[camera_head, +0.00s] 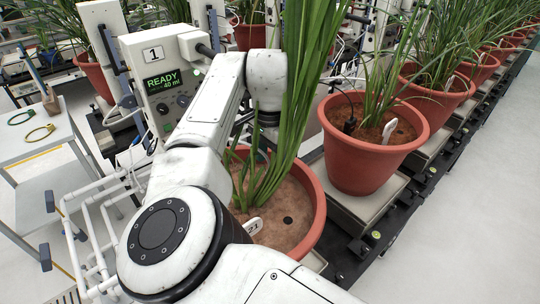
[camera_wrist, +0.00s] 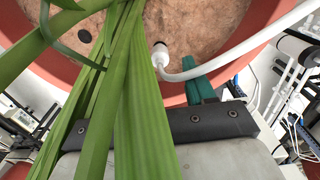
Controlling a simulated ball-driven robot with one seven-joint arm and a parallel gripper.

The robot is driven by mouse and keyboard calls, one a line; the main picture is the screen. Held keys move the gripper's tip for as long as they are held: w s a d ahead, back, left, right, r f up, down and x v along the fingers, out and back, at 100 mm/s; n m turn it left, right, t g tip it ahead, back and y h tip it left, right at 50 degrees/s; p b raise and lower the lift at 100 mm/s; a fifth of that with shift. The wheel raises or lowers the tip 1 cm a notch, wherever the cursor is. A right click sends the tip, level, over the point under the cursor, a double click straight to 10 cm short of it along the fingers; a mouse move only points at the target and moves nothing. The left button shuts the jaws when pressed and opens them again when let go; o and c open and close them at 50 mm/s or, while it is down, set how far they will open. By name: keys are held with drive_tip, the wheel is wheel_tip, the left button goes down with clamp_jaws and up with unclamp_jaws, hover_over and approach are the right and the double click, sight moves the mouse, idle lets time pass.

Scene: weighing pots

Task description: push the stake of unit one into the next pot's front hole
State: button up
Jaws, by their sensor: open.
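Unit one (camera_head: 165,80) is a white box marked 1, its green display reading READY 40 ml. The near terracotta pot (camera_head: 316,205) has a dark round hole (camera_head: 288,220) in its bare soil; the hole also shows in the wrist view (camera_wrist: 84,36). In that view a white tube (camera_wrist: 235,55) bends down to a white stake end (camera_wrist: 160,52) at the soil, right of the hole; whether it sits in a hole cannot be told. My gripper (camera_wrist: 198,78), with teal fingers, is open beside the tube, partly hidden by leaves. In the head view my arm and leaves hide it.
Long green leaves (camera_wrist: 130,90) cross the wrist view in front of my gripper. A label (camera_head: 253,226) stands in the near pot. Another potted plant (camera_head: 365,155) stands behind right on a scale, with more pots beyond. A side table (camera_head: 40,135) stands left; the right floor is clear.

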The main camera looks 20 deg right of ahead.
sight(270, 171)
drive_tip(key=shift+f+b, duration=2.05)
drive_tip(key=shift+f, duration=0.55)
drive_tip(key=shift+c, duration=0.4)
clamp_jaws()
drive_tip(key=shift+r+p, duration=3.25)
drive_tip(key=shift+p, duration=0.25)
wheel_tip(270, 171, up, 7)
drive_tip(key=p, duration=0.6)
drive_tip(key=shift+p, duration=0.3)
drive_tip(key=shift+f, duration=0.1)
